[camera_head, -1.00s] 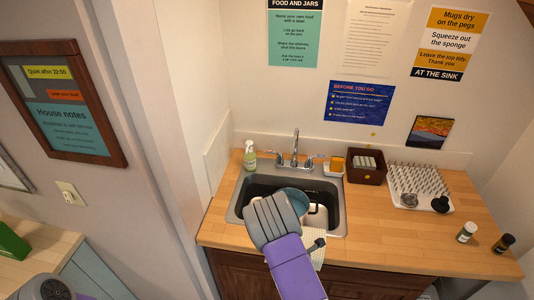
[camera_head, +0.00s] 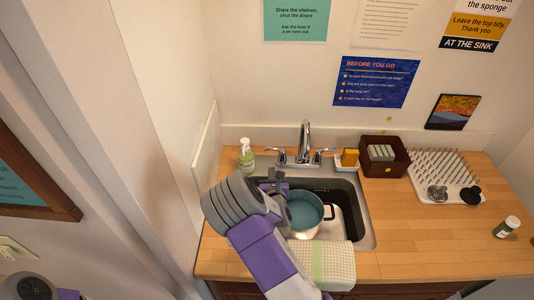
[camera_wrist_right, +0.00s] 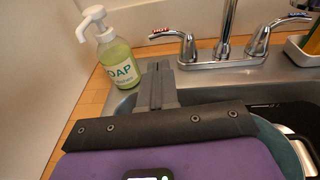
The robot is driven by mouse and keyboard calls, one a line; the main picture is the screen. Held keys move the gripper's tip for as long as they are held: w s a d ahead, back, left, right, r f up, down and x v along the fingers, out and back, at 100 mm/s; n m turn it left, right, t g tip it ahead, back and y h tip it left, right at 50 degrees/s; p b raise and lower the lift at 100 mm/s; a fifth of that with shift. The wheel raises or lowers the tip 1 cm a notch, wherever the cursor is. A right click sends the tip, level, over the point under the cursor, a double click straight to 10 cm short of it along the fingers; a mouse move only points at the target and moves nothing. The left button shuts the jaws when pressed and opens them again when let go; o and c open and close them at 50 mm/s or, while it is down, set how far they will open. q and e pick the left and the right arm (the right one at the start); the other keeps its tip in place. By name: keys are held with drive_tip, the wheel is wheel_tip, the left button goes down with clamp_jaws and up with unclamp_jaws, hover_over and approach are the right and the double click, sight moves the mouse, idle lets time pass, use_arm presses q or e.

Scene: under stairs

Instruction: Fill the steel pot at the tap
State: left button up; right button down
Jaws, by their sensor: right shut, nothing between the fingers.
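The pot (camera_head: 304,213) stands in the sink (camera_head: 357,205), below the tap (camera_head: 305,143). It has a pale metal outside, a blue-teal inside and a dark handle on its right. I cannot tell whether the blue is water. My right gripper (camera_head: 276,181) is shut and empty over the sink's left side, beside the pot. In the right wrist view the shut fingers (camera_wrist_right: 158,72) point toward the back rim, between the soap bottle and the tap's hot lever (camera_wrist_right: 165,33). No stream of water is visible. My left gripper is not in view.
A soap bottle (camera_head: 246,156) stands left of the tap. A sponge holder (camera_head: 348,160), a brown box (camera_head: 384,157) and a spiked drying rack (camera_head: 446,176) stand to the right. A checked cloth (camera_head: 326,262) hangs over the front edge. The right counter has free room.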

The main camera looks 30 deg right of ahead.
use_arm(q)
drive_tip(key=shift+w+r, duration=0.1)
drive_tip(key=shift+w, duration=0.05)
use_arm(e)
drive_tip(key=x, duration=1.2)
drive_tip(key=shift+w+f, duration=0.15)
drive_tip(key=shift+f, duration=0.05)
drive_tip(key=shift+d, duration=0.1)
